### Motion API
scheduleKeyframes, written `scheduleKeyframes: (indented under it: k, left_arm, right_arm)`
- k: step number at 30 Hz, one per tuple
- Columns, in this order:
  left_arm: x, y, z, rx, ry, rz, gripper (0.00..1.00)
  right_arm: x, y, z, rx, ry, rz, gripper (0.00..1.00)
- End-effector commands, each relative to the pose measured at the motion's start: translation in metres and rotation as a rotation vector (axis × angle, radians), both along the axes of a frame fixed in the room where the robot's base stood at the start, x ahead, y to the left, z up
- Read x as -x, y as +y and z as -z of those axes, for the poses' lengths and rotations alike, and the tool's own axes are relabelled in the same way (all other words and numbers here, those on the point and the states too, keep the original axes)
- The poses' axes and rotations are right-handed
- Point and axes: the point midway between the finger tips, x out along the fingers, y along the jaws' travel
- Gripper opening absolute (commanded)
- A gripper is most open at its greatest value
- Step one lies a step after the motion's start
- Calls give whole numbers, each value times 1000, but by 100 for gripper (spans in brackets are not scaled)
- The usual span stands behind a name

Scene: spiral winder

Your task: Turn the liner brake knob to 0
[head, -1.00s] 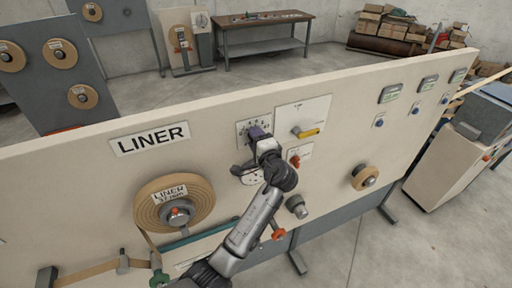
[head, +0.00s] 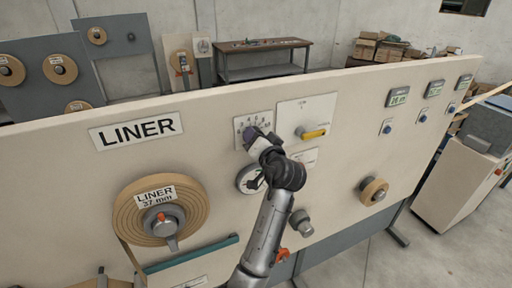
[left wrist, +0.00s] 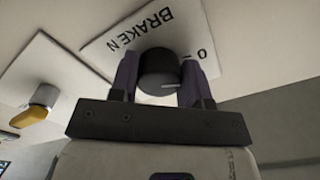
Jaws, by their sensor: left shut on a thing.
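The liner brake knob (left wrist: 160,76) is a dark round knob with a white pointer line, seen in the left wrist view. It sits on a white plate (left wrist: 108,42) lettered "BRAKE N". A "0" shows at the plate's right side, and the pointer line lies roughly sideways, towards the right finger. My left gripper (left wrist: 160,82) has its two purple fingers on either side of the knob, shut on it. In the head view my left gripper (head: 257,137) covers the knob in front of the scale plate (head: 242,125). My right gripper is not in view.
Right of the plate is a panel with a yellow-handled switch (head: 314,133). A round gauge (head: 247,180) sits below, partly behind my arm. The liner roll (head: 127,213) is at lower left, under the LINER sign (head: 137,130). A smaller tan roll (head: 373,191) stands out at right.

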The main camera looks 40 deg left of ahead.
Motion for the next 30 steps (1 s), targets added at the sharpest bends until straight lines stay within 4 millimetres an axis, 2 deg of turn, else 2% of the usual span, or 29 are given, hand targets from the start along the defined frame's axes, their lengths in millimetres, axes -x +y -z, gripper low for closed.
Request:
scheduleKeyframes:
  k: [1, 9, 29, 30]
  left_arm:
    - [0, 0, 3, 13, -28, 1, 20]
    - [-1, 0, 1, 63, -130, 1, 20]
    - [-1, -1, 0, 84, -172, 1, 20]
    - [-1, 0, 0, 84, -172, 1, 46]
  right_arm:
    - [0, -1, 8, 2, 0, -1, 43]
    - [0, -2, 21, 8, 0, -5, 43]
    - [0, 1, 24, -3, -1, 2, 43]
    - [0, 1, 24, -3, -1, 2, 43]
